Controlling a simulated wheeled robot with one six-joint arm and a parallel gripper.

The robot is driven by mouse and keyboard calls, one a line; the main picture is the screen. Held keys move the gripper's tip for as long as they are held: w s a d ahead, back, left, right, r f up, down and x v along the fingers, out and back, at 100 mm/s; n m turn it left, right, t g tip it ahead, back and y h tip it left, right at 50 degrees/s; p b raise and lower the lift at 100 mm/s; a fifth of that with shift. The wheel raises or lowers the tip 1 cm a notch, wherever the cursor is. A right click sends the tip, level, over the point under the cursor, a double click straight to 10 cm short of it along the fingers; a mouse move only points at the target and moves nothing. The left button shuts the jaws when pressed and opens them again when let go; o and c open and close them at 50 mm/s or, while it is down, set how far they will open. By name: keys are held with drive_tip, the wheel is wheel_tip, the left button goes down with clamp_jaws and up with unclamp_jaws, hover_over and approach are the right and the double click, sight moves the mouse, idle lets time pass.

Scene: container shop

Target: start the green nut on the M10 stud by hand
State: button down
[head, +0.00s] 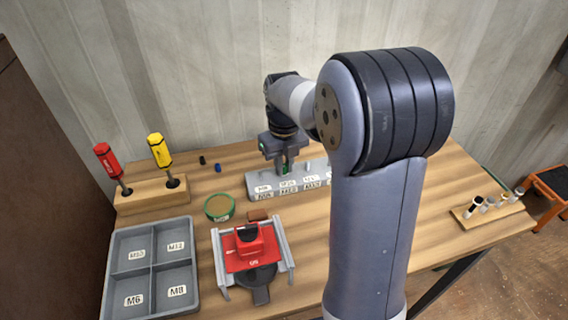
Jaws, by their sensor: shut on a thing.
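My gripper (285,168) points down over the back of a grey block (255,193) with labelled positions. Its jaws are shut on a small green nut (285,170), of which only a sliver shows between the fingers. The nut is at or just above the block's rear part. The stud under it is hidden, so I cannot tell whether the nut touches a thread. Labels stand on the block's top and front, too small to read surely. My arm covers the block's right end.
A grey tray (153,262) marked M6 and M8 in front, a red fixture (250,250), a green round container (219,207) and a wooden screwdriver stand (150,197) fill the left. A small rack (487,207) stands at right. Small dark and blue pieces lie behind.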

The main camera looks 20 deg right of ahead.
drive_tip(key=c, duration=1.3)
unclamp_jaws()
drive_tip(key=shift+c, duration=0.5)
